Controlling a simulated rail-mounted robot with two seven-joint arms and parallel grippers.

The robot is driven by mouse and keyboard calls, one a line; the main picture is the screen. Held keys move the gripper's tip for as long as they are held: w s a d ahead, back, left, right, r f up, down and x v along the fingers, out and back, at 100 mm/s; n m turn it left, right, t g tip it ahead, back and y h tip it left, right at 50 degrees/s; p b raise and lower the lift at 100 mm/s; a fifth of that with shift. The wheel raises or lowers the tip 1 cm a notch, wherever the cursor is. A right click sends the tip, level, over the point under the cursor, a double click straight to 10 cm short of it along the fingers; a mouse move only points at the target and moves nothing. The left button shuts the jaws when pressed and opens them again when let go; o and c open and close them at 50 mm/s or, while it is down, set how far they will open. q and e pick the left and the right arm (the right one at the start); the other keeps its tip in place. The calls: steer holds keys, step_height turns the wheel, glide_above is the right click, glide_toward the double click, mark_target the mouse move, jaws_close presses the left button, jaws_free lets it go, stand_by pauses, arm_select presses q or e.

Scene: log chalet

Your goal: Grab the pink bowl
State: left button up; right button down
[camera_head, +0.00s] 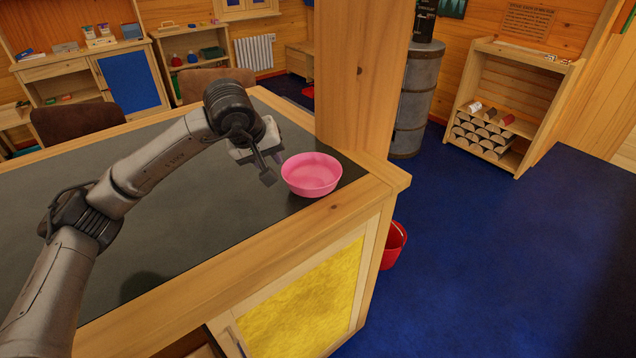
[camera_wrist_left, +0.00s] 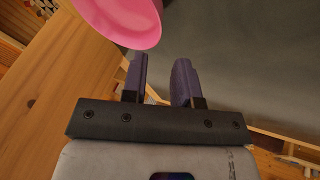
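The pink bowl (camera_head: 311,176) stands upright on the dark counter top (camera_head: 205,195), near its right end beside the wooden post. It looks empty. In the left wrist view the pink bowl (camera_wrist_left: 122,20) shows partly at the top left, ahead of the fingertips and cut off by the frame edge. My left gripper (camera_head: 269,170) is just left of the bowl in the head view. In the left wrist view the left gripper (camera_wrist_left: 160,75) has its two purple-grey fingers apart, with nothing between them. I cannot tell whether a finger touches the bowl. My right gripper is out of view.
A thick wooden post (camera_head: 362,80) rises right behind the bowl. The counter's light wooden edge (camera_head: 380,180) is close on its right. A red bucket (camera_head: 393,246) stands on the blue floor below. Chairs (camera_head: 80,122) stand behind the counter. The counter's middle is clear.

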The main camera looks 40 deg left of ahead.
mark_target(284, 175)
arm_select(q)
steer(key=p+x, duration=0.1)
steer(key=x, duration=0.6)
steer(key=shift+p+x, duration=1)
steer(key=shift+x, duration=1.55)
steer(key=shift+c, duration=0.3)
steer(key=shift+c, duration=0.9)
jaws_close()
steer(key=shift+r, duration=0.1)
